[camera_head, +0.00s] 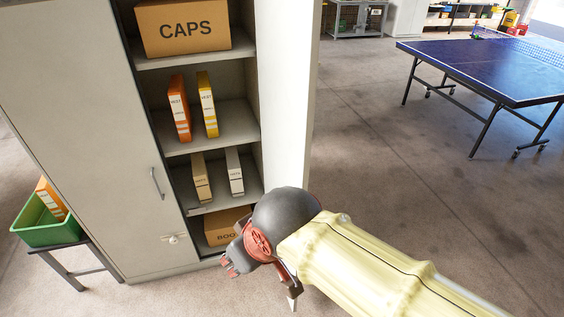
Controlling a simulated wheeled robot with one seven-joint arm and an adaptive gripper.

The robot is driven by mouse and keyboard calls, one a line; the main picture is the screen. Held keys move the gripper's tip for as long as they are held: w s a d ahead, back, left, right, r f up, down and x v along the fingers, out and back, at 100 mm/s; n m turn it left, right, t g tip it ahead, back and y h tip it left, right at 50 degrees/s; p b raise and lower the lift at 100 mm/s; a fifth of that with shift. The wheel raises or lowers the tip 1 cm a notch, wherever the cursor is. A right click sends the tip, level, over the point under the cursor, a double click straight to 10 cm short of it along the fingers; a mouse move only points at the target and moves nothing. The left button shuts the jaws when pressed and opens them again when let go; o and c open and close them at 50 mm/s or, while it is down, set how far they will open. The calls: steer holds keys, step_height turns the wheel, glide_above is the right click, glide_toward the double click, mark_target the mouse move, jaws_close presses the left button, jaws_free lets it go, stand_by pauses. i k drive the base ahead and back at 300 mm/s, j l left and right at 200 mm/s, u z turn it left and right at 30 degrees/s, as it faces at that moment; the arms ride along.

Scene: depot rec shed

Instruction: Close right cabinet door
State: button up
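The cabinet (190,146) stands at the left, with its left door (85,130) shut. Its right door (288,90) stands open, swung outward at the right side of the opening and seen at a steep angle. My arm reaches in from the lower right, and its dark wrist hides the door's lower part. My gripper (262,280) is low in front of the opening, near the bottom shelf and the door's lower end.
Shelves hold a CAPS box (183,28), several upright files (180,108) and a partly hidden bottom box (225,228). A green bin (45,232) sits on a low stand at left. A blue table-tennis table (490,65) stands at upper right. Floor between is clear.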

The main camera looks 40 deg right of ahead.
mark_target(288, 33)
steer(key=l, duration=1.1)
steer(key=l+u, duration=0.15)
steer(key=l, duration=0.9)
steer(key=k, duration=0.05)
